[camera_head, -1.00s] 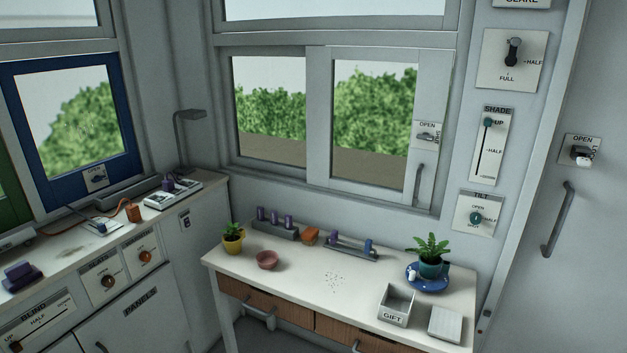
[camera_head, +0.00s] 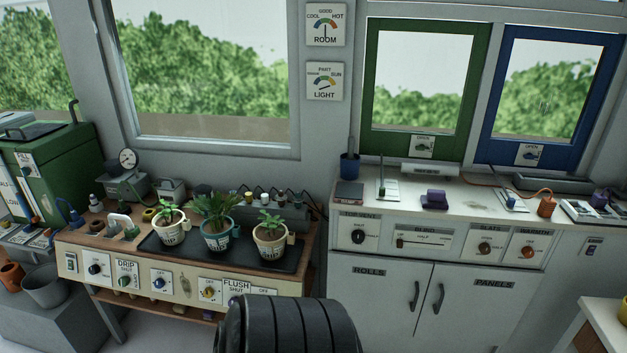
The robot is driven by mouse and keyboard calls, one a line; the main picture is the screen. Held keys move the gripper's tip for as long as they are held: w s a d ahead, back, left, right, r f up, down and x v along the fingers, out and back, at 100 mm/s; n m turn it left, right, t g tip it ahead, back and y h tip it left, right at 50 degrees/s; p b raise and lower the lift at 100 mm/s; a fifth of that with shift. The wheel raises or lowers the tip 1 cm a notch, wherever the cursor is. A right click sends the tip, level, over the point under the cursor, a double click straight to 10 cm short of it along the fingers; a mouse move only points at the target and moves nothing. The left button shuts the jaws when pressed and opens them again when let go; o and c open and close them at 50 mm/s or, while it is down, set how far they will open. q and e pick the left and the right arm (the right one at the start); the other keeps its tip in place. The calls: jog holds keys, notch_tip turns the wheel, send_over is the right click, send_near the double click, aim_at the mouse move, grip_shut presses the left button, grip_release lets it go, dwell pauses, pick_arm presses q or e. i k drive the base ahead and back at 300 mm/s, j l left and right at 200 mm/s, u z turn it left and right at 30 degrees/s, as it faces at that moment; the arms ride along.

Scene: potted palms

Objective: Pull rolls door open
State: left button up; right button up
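The rolls door (camera_head: 372,305) is the left white door of the cabinet under the counter, marked ROLLS. It looks shut, with a dark vertical handle (camera_head: 414,296) near its right edge. The panels door (camera_head: 482,308) beside it also looks shut, its handle (camera_head: 438,298) close to the rolls handle. A dark ribbed part of my own body stands at the bottom centre, left of the rolls door. Neither of my grippers shows in the head view.
The counter (camera_head: 465,222) above holds a purple block (camera_head: 434,199) and switches. A planting bench (camera_head: 75,241) with several potted plants stands to the left. A white table (camera_head: 605,325) juts in at the lower right. Floor shows between bench and cabinet.

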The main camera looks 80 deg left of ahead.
aim_at(382, 295)
jog(key=u, duration=1.95)
